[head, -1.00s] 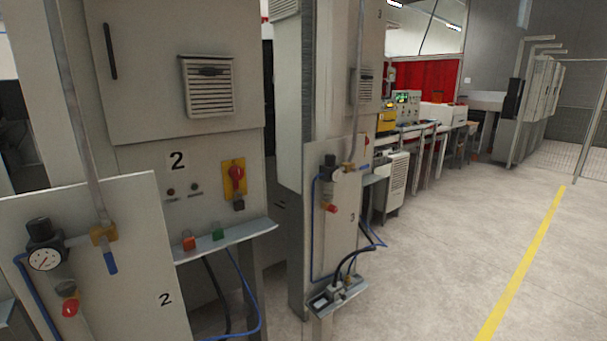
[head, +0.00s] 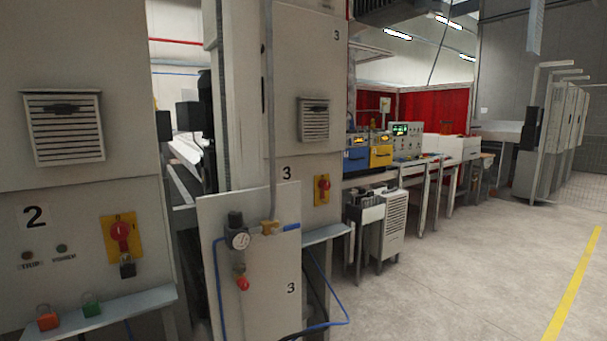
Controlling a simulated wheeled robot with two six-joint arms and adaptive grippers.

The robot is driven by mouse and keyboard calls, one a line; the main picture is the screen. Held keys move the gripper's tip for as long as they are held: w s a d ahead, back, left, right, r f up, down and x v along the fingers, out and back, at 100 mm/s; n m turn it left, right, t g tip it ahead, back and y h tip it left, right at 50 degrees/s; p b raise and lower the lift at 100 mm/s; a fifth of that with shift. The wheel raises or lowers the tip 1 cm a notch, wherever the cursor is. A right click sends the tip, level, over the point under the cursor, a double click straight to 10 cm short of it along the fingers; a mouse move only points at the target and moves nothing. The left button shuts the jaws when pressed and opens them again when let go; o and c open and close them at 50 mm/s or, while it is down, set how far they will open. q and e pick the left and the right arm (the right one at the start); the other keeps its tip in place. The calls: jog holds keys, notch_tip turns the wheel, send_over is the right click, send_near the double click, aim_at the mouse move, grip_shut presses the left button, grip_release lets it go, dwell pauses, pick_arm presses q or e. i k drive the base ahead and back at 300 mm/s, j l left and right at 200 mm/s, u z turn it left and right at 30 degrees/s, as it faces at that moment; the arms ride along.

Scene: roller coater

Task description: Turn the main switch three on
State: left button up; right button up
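The main switch of unit three (head: 322,189) is a red rotary knob on a yellow plate. It sits on the grey cabinet marked 3 (head: 305,130), right of centre in the head view. Its exact knob angle is too small to tell. A similar red and yellow switch (head: 121,236) is on the cabinet marked 2 at the left, with a padlock-like dark block below it. Neither of my grippers shows in the head view.
A panel marked 3 (head: 262,270) with a gauge, blue-handled valve and hoses stands in front of cabinet three. Open floor (head: 450,285) lies to the right, with a yellow line.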

aim_at(324, 185)
jog(key=i+l+u, duration=0.15)
jog(key=u, duration=0.35)
jog(key=i+l+u, duration=0.1)
jog(key=l+u, duration=0.25)
jog(key=u, duration=0.15)
jog(key=l+u, duration=0.25)
jog(key=u, duration=0.25)
jog(key=l+u, duration=0.15)
jog(key=l, duration=0.65)
jog(key=l+u, duration=0.15)
jog(key=l, duration=0.65)
jog(key=l+u, duration=0.1)
jog(key=l, duration=0.7)
jog(key=k+l+u, duration=0.15)
jog(key=l, duration=0.65)
